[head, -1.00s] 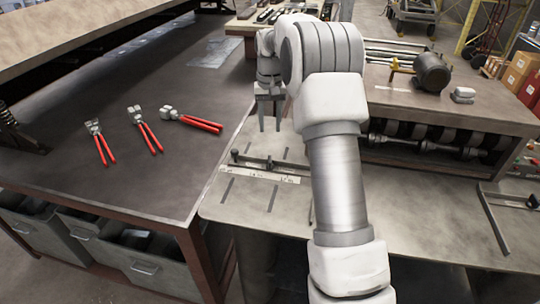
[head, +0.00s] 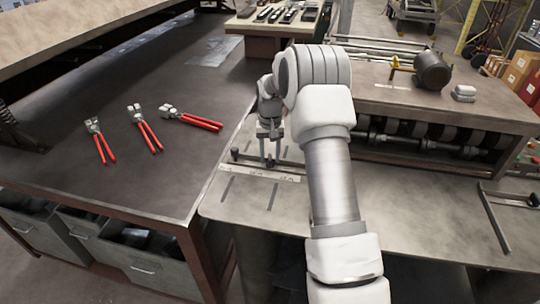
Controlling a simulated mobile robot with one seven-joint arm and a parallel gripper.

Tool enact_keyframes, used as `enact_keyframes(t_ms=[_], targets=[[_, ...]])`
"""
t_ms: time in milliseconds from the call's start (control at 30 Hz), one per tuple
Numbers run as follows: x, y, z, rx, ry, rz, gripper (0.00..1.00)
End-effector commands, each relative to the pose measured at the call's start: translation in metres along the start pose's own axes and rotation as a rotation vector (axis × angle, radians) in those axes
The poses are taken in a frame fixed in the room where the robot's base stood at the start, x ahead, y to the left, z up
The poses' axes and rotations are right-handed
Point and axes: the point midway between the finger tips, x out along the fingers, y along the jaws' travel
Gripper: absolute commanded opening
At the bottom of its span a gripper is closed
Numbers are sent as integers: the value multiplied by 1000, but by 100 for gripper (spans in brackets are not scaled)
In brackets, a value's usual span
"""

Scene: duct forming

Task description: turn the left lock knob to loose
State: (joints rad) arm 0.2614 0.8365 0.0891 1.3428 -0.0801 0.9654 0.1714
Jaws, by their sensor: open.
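A dark bar with small upright knobs lies across the grey metal table (head: 380,215), beside a pale ruled scale (head: 270,175). The dark knob (head: 235,153) at the bar's left end is in clear view. My gripper (head: 270,161) points down over the middle of the bar, to the right of that knob. Its two fingers are apart, with their tips at or just above the bar. Whether they touch it, and what stands between them, is too small to tell. The knob's setting, tight or loose, cannot be read.
Three red-handled tools (head: 150,135) lie on the dark bench at left. A roller machine (head: 430,140) with a motor (head: 432,70) on top stands behind the table at right. Another dark angled bar (head: 497,215) lies at the table's right. The table's front middle is clear.

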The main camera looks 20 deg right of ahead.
Motion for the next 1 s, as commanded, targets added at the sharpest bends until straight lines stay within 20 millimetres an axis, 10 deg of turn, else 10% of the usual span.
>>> enact_keyframes(t_ms=[300, 1000], targets=[[0, 0, 0, 0, 0, 0, 0], [-1, 1, 0, -250, 0, 0, 0]])
